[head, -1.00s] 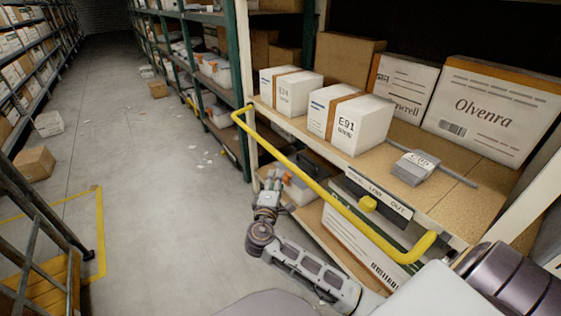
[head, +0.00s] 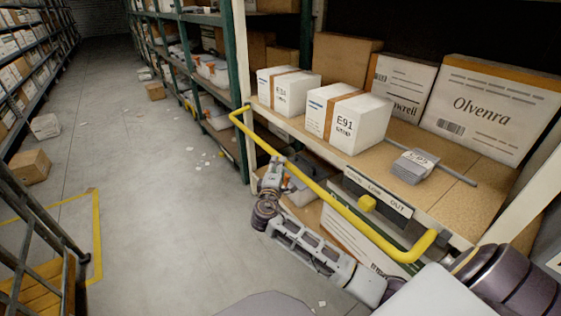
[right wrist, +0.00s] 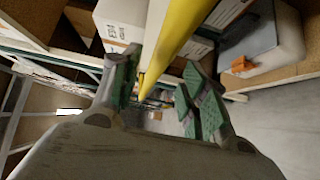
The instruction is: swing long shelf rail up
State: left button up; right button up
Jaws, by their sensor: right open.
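The long yellow shelf rail (head: 325,196) runs along the front of the shelf, with bent ends at the far left and near right. My left gripper is not in view.
A sign plate (head: 378,192) hangs at the shelf front. The aisle floor (head: 170,220) to the left is mostly clear.

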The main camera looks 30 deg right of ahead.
jog(key=x, duration=0.4)
jog(key=shift+b, duration=0.4)
jog(key=shift+w+d, duration=0.6)
jog(key=shift+w, duration=0.05)
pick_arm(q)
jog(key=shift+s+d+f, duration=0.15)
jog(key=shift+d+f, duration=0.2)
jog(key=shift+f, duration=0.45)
pick_arm(e)
jog(key=shift+c, duration=1)
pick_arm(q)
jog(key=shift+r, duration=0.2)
pick_arm(e)
grip_shut()
